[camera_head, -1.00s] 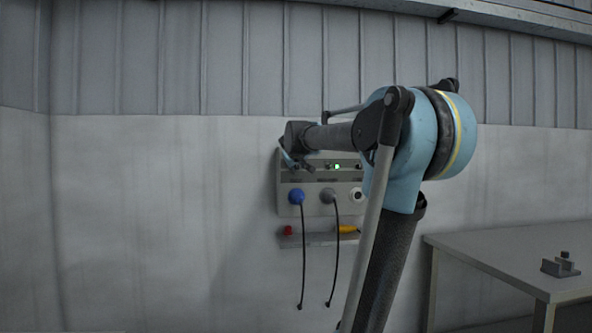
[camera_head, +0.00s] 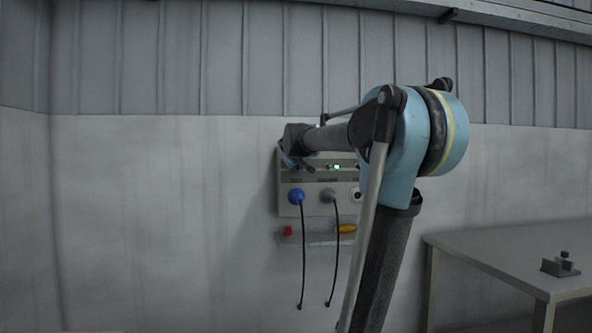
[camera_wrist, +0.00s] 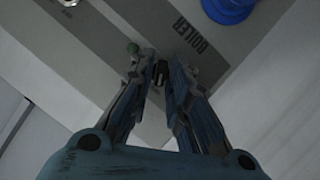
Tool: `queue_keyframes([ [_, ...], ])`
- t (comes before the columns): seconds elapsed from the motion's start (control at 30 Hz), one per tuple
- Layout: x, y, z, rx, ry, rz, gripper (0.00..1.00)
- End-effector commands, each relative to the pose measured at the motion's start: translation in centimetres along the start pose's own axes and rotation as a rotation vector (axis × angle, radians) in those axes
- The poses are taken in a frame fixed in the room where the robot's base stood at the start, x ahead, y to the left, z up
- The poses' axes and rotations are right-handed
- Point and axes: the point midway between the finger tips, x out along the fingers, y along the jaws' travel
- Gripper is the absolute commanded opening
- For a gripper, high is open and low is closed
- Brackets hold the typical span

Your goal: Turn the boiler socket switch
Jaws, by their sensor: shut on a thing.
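The socket panel (camera_head: 285,183) is a grey box on the white wall, partly hidden by my arm in the head view. In the wrist view its label "BOILER" (camera_wrist: 196,36) lies just right of my gripper (camera_wrist: 161,76). The fingers are shut on the small dark boiler switch (camera_wrist: 160,71), which is mostly hidden between their tips. How far it is turned cannot be told. A dull green lamp (camera_wrist: 133,48) sits beside the left fingertip. The blue plug (camera_head: 296,196) also shows at the top of the wrist view (camera_wrist: 230,8).
A grey plug (camera_head: 328,195) and an open socket (camera_head: 356,194) sit right of the blue plug. Two black cables hang below. A lit green lamp (camera_head: 337,167) shows on the panel. A narrow shelf (camera_head: 318,240) holds red and orange items. A table (camera_head: 490,262) stands right.

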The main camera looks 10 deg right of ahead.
Motion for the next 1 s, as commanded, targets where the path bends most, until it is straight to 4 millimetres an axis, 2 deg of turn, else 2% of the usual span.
queue_keyframes([
  [0.3,0.0,-0.1,0.0,-0.018,0.0,0.006,0.0],
  [0.33,0.0,-0.1,0.0,-0.018,0.0,0.006,0.23],
  [0.37,0.0,-0.1,0.0,-0.018,0.0,0.006,0.28],
  [0.77,-0.3,-0.1,0.0,-0.018,0.0,0.006,0.28],
  [1.0,-2.8,-0.1,0.1,-0.017,0.0,0.005,0.28],
])
